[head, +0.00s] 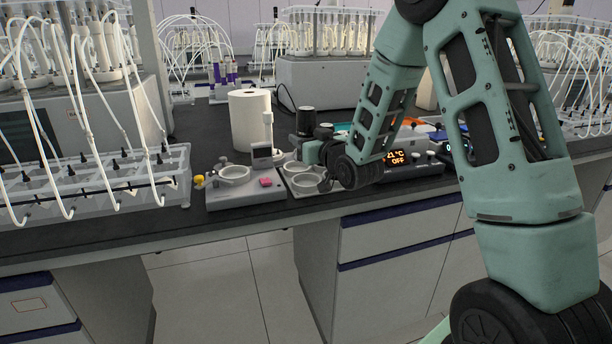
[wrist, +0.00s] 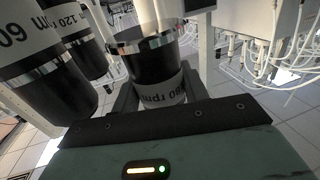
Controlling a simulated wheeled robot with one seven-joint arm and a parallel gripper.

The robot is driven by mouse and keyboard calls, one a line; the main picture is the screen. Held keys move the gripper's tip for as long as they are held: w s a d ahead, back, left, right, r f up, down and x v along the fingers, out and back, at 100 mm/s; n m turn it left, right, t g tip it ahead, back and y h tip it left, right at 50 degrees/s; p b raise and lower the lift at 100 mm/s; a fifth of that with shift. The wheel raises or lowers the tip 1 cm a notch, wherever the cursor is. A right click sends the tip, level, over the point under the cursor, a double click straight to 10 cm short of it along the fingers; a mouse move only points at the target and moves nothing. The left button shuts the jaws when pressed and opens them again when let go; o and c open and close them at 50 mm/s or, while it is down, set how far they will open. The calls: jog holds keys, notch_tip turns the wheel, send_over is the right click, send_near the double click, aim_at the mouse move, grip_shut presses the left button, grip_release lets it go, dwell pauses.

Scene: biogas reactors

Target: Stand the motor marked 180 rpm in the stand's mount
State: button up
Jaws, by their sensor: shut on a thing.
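My gripper (wrist: 150,95) is shut on a black motor (wrist: 152,65) with a silver band and a white label; the part of the label that shows reads "80 rpm", upside down. Two more black motors are at the left in the wrist view, one marked 60 (wrist: 50,85) and one marked 120 (wrist: 82,45). In the head view my gripper (head: 308,150) is partly hidden by my wrist, beside dark cylinders (head: 305,122). The grey stand (head: 245,193) has a round ring mount (head: 233,174) that looks empty, left of my gripper.
A pale tray with round cups (head: 303,180) lies between the stand and my wrist. A paper roll (head: 249,120) stands behind. A display box (head: 400,160) is to the right. A tubed reactor rack (head: 90,185) is at left.

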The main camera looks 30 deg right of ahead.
jog(key=shift+f+b, duration=0.3)
jog(key=shift+f, duration=3.3)
jog(key=shift+f, duration=0.1)
jog(key=shift+f, duration=0.1)
jog(key=o, duration=1.3)
jog(key=shift+s, duration=0.15)
jog(key=s, duration=0.7)
jog(key=shift+s+a+r, duration=0.25)
jog(key=shift+s+a, duration=0.05)
jog(key=shift+a, duration=0.1)
jog(key=shift+s+r+p, duration=0.1)
jog(key=shift+s+p, duration=0.05)
jog(key=shift+p, duration=0.85)
